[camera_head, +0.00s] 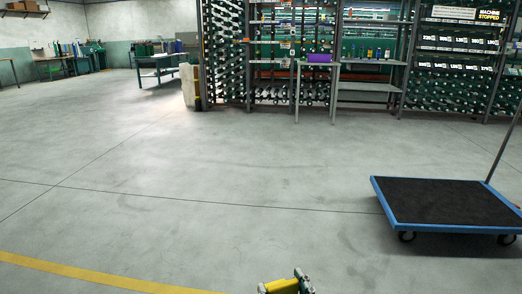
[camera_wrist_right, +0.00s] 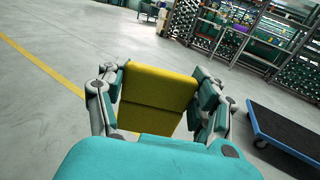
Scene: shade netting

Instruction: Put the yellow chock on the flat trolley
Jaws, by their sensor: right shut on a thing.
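The yellow chock (camera_wrist_right: 157,98) is held between the two fingers of my right gripper (camera_wrist_right: 160,95) in the right wrist view. In the head view only the top of my right gripper (camera_head: 290,284) shows at the bottom edge, with part of the chock (camera_head: 280,286) beside it. The flat trolley (camera_head: 450,203) has a dark deck, a blue rim and black wheels, and stands on the floor at the right. Its blue edge also shows in the right wrist view (camera_wrist_right: 280,143). The chock is apart from the trolley, to its left and nearer to me. My left gripper is not in view.
The trolley's upright handle (camera_head: 505,137) rises at its far right. Tall racks (camera_head: 300,60) and a small table with a purple box (camera_head: 319,58) stand at the back. A yellow floor line (camera_head: 80,273) runs at lower left. The floor between chock and trolley is clear.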

